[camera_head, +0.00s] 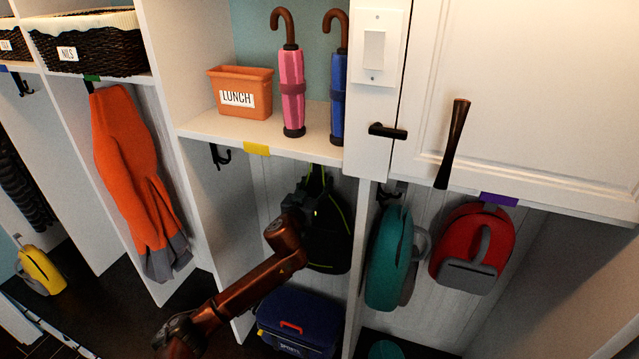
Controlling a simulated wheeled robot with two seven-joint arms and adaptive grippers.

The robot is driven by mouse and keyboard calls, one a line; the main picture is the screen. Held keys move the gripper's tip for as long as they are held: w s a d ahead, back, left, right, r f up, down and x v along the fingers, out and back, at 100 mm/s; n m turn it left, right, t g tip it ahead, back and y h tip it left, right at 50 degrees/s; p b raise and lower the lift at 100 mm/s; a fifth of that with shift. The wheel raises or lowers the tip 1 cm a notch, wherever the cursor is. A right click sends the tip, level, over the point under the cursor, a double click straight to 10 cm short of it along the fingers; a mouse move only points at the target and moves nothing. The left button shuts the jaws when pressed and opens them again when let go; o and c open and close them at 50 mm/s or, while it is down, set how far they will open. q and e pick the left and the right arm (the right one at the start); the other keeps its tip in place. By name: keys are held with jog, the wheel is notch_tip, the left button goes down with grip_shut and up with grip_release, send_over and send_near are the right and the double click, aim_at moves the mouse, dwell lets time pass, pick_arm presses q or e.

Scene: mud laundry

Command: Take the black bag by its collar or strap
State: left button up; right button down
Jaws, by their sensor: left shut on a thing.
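The black bag (330,240) with thin yellow-green trim hangs in the middle cubby, against its back panel. Its strap rises from its top to under the shelf. My left arm comes in from the lower left, and my left gripper (308,194) is at the upper left of the bag, by its collar and strap. The gripper is shut on the bag there. The dark fingers blend with the dark bag, so the exact grip spot is hard to make out. My arm covers part of the bag's left side. My right gripper is not in view.
A shelf above holds an orange LUNCH bin (240,92) and two umbrellas (291,90). A blue cooler (298,322) stands below the bag. Teal (388,260) and red (473,248) bags hang to the right. Cubby dividers (222,225) stand on both sides.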

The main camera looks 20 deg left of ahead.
aim_at(317, 175)
pick_arm(q)
jog(key=shift+r, duration=0.2)
jog(key=shift+c, duration=0.3)
jog(key=shift+r+p, duration=1.25)
jog(key=shift+r, duration=0.15)
jog(key=shift+s, duration=0.1)
jog(key=s+p, duration=0.2)
jog(key=s, duration=0.5)
jog(key=shift+s+d, duration=0.15)
jog(key=shift+d, duration=0.05)
dwell(0.4)
dwell(0.5)
